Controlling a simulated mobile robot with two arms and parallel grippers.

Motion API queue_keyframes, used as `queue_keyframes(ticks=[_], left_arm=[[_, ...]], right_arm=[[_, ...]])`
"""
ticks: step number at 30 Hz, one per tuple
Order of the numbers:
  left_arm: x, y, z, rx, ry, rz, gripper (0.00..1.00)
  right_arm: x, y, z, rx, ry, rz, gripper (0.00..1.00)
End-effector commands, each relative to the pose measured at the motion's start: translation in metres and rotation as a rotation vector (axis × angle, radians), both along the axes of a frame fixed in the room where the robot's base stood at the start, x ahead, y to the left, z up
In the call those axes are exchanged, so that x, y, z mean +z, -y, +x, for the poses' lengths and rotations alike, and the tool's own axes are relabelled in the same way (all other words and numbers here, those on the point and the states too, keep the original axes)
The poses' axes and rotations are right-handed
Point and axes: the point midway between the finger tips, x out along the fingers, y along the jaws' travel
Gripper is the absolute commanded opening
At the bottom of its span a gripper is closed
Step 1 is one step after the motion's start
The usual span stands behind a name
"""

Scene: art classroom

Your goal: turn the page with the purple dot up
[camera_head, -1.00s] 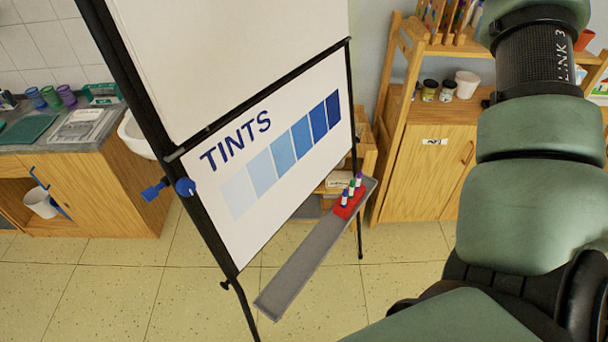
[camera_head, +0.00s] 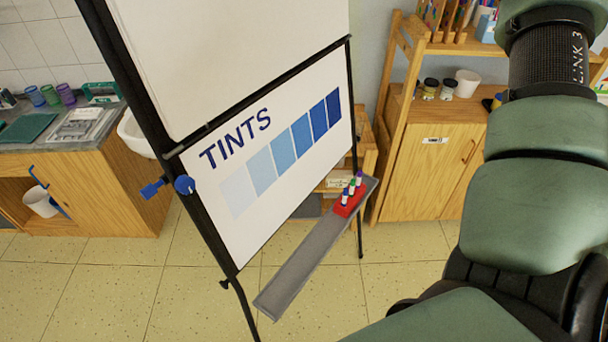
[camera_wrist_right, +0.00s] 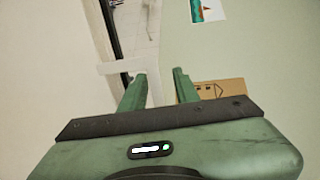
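A black-framed flip chart easel stands in the middle of the head view. Its lower page (camera_head: 290,205) reads "TINTS" above a row of blue squares running from pale to dark. A blank white sheet (camera_head: 240,60) covers the upper part, cut off by the top of the picture. I see no purple dot in either view. My right gripper (camera_wrist_right: 161,72) shows in the right wrist view with its two green fingers apart. It appears empty, with a pale upright strip behind the gap. The right arm is at the right of the head view, its gripper out of frame. My left gripper is not in view.
A grey tray (camera_head: 300,270) with a red marker holder (camera_head: 349,200) juts from the easel. Blue knobs (camera_head: 184,185) stick out at its left side. A wooden cabinet (camera_head: 425,170) stands behind right, a sink counter (camera_head: 110,180) at left. Floor (camera_head: 110,290) shows free at front left.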

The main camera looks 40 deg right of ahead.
Motion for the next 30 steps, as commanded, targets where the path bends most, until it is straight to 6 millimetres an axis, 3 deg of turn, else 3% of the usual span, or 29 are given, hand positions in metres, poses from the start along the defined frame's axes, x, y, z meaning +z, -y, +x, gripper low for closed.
queue_keyframes(ticks=[30], left_arm=[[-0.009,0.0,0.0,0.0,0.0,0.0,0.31]], right_arm=[[0.009,0.014,-0.049,0.0,-0.001,0.0,0.31]])
